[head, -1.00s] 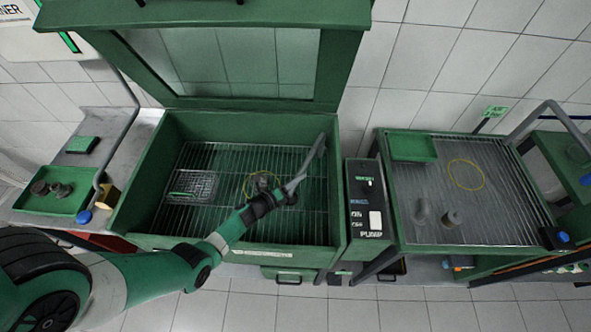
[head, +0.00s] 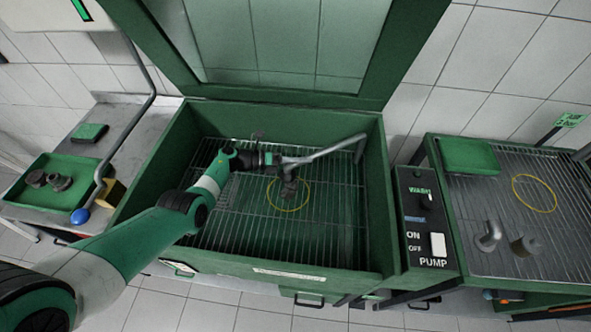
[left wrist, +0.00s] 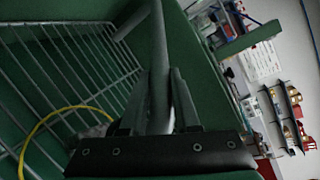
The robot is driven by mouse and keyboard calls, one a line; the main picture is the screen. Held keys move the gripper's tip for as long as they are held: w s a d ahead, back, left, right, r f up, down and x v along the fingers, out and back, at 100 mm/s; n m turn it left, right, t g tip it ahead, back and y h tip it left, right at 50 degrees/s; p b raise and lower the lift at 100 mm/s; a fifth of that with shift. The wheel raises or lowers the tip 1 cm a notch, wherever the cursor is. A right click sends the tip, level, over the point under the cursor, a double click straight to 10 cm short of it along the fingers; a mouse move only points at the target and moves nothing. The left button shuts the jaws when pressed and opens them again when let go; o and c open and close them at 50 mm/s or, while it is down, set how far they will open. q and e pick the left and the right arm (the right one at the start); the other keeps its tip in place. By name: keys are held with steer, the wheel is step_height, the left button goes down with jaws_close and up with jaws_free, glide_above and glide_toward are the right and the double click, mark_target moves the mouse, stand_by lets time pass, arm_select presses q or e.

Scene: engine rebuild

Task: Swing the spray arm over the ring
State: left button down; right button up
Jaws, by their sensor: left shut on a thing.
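The spray arm (head: 335,148) is a grey bent tube rising from the right back corner of the green wash basin and reaching left. My left gripper (head: 284,160) is shut on the tube near its free end; the left wrist view shows the tube (left wrist: 160,65) between the fingers (left wrist: 152,115). The yellow ring (head: 270,198) lies on the basin's wire rack, just in front of the gripper in the head view. A grey part (head: 290,188) shows within the ring's outline. The ring also shows at lower left in the left wrist view (left wrist: 35,130). My right gripper is out of view.
The basin (head: 375,215) has raised walls and an open lid (head: 388,55) behind. A pump switch box (head: 428,235) stands at its right. Farther right, a drain table holds another yellow ring (head: 520,199) and grey parts. A green tray (head: 35,203) with parts is at left.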

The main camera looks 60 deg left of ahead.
arm_select(q)
steer(key=shift+a, duration=0.1)
stand_by(0.3)
steer(key=c, duration=1.1)
jaws_free()
steer(key=o, duration=0.4)
steer(key=shift+a, duration=0.2)
steer(key=shift+o, duration=0.2)
steer(key=shift+d, duration=0.1)
